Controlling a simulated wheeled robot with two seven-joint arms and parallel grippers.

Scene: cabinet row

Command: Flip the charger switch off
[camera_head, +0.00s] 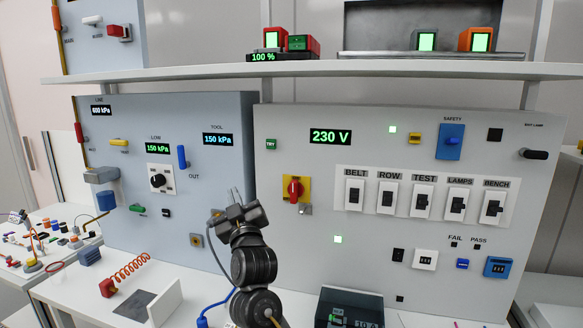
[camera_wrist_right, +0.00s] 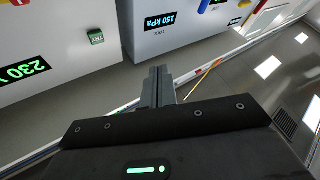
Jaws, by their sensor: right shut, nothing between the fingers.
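No label reading "charger" is legible, and I cannot tell which switch is the charger's. Rocker switches labelled BELT (camera_head: 354,195), ROW, TEST, LAMPS and BENCH (camera_head: 494,206) sit on the right panel. My right gripper (camera_head: 236,196) is shut and empty before the gap between the two panels. Its closed fingers show in the right wrist view (camera_wrist_right: 158,74), apart from any switch. My left gripper is not in view.
The left panel (camera_head: 110,240) carries gauges, a knob (camera_head: 158,180) and levers. A red-and-yellow rotary switch (camera_head: 294,189) is on the right panel. The shelf (camera_head: 200,73) overhangs both panels. A red coiled cord (camera_head: 130,268) and a dark box (camera_head: 349,308) are on the bench.

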